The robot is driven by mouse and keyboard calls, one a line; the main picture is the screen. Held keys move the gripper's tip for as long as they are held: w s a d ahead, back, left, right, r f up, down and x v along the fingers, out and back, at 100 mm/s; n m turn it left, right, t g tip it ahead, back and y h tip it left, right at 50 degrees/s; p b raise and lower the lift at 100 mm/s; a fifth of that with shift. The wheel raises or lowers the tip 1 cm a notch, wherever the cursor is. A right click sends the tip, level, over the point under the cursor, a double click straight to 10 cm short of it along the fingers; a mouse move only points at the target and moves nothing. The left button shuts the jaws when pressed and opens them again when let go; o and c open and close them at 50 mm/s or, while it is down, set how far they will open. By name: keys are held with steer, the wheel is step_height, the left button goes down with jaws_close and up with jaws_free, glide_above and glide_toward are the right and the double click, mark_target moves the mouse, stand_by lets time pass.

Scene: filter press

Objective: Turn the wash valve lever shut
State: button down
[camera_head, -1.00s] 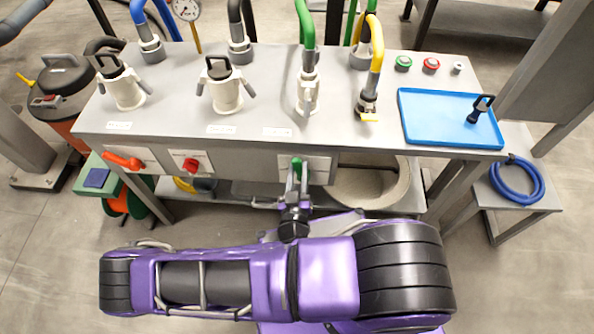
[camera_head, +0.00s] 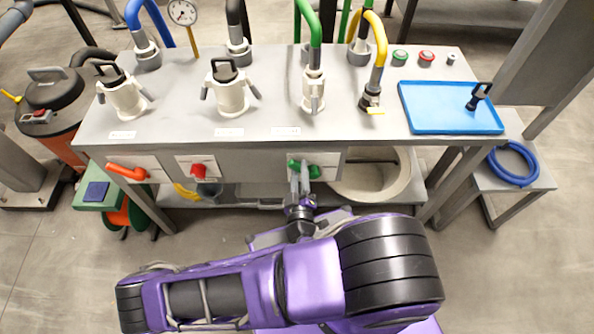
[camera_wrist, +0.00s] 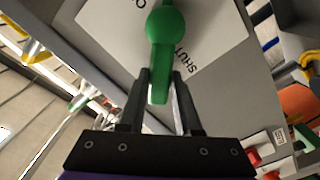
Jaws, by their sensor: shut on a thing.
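The green lever (camera_head: 313,171) is on a white plate (camera_head: 329,160) on the bench's front face. In the wrist view the lever (camera_wrist: 166,48) hangs from its round hub and its end lies between my two fingers. The word SHUT shows on the plate (camera_wrist: 215,30) right of the lever's end; another label at the upper left is mostly cut off. My gripper (camera_head: 300,180) is at the lever from the front, and in the wrist view my gripper (camera_wrist: 160,85) is shut on it. In the head view my fingers partly hide the lever.
An orange lever (camera_head: 127,172) and a red valve handle (camera_head: 199,171) sit on plates further left on the same face. Above, the bench top (camera_head: 270,85) carries white pots, coloured hoses and a blue tray (camera_head: 450,125). A basin (camera_head: 375,180) stands beneath.

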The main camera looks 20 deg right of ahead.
steer(key=shift+a+f, duration=0.1)
stand_by(0.4)
steer(key=c, duration=0.6)
jaws_free()
steer(key=v, duration=1.2)
steer(key=shift+w+a, duration=0.1)
